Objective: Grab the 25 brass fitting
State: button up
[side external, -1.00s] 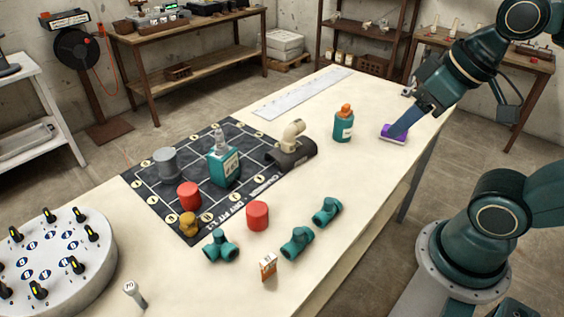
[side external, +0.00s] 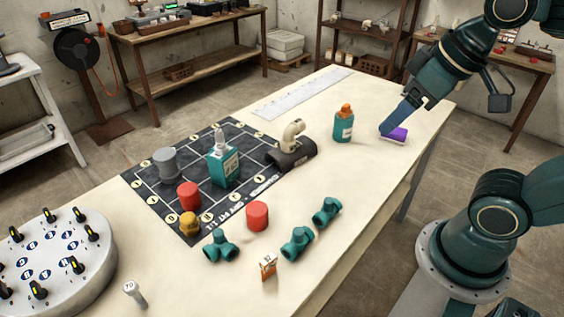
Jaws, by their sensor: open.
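A brass-yellow fitting (side external: 188,224) sits at the front edge of the dark dry-fit mat (side external: 150,205), just in front of a red cylinder (side external: 188,195). Any size marking on it is too small to read. My gripper (side external: 384,131) is at the far right of the table, low beside a purple block (side external: 396,136) and well away from the brass fitting. It is open, with nothing seen in it. The gap between its fingers is hidden from this side.
Teal fittings (side external: 297,242) and another red cylinder (side external: 257,215) stand in front of the mat. An orange-capped bottle (side external: 343,126) stands left of my gripper.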

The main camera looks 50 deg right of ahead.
jog(key=w+a+r+n+g, duration=0.2)
jog(key=w+a+n, duration=0.25)
jog(key=w, duration=0.65)
jog(key=n+g+y, duration=0.1)
jog(key=n+g, duration=0.2)
jog(key=n, duration=0.8)
send_over(188, 217)
jog(key=d, duration=0.2)
notch_tip(188, 217, down, 18)
jog(key=shift+s+a, duration=0.15)
jog(key=shift+a, duration=0.1)
jog(key=shift+f, duration=0.15)
jog(key=shift+a+f, duration=0.15)
jog(key=shift+f, duration=1.25)
jog(key=shift+a+f, duration=0.2)
jog(key=shift+f, duration=1.2)
jog(key=shift+a+f, duration=0.15)
jog(key=shift+f, duration=1.25)
jog(key=shift+f, duration=0.15)
